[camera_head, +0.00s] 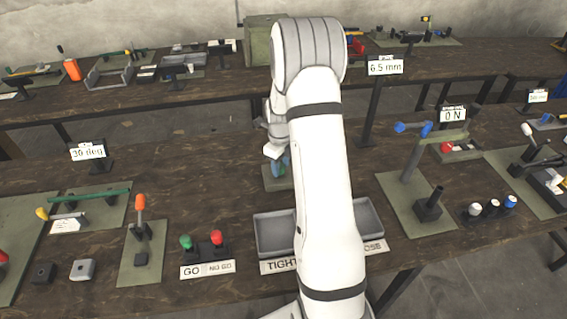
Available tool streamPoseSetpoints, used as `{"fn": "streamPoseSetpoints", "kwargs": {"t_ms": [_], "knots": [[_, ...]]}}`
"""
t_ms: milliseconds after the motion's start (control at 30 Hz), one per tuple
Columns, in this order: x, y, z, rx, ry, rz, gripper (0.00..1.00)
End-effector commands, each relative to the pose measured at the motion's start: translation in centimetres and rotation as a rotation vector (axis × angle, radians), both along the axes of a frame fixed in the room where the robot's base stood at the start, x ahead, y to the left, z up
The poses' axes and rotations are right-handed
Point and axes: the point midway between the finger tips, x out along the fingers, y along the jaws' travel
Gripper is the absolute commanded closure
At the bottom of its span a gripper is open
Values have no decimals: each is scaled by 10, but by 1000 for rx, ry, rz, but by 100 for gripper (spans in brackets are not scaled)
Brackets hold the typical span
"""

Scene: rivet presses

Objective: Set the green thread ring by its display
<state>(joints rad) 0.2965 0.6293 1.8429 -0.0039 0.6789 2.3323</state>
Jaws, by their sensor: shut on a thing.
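My gripper (274,152) is small in the picture, left of my white arm and partly hidden by it. It points down and is shut on a small blue-green part (281,167), which looks like the green thread ring; its exact shape is not clear. The part is over a green mat (272,183), mostly hidden behind my arm. A display (385,65) reading 6.5 mm stands on a black post to the right of my arm. Other displays read 30 deg (88,151) and 0 N (452,115).
Two grey trays, the left (272,236) marked TIGHT, lie at the front, partly behind my arm. GO and NO GO pieces with a green knob (186,242) and a red knob (216,237) stand left. A blue-handled lever press (412,150) stands right. Bare wood (190,180) lies left of the gripper.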

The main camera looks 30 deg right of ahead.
Motion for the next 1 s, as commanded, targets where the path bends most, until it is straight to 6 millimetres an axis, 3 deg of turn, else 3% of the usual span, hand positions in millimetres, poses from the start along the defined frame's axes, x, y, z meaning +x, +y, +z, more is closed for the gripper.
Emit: {"fn": "streamPoseSetpoints", "kwargs": {"t_ms": [367,1000], "knots": [[7,5,1,-2,-19,184,83],[5,6,1,3,-15,784,83]]}}
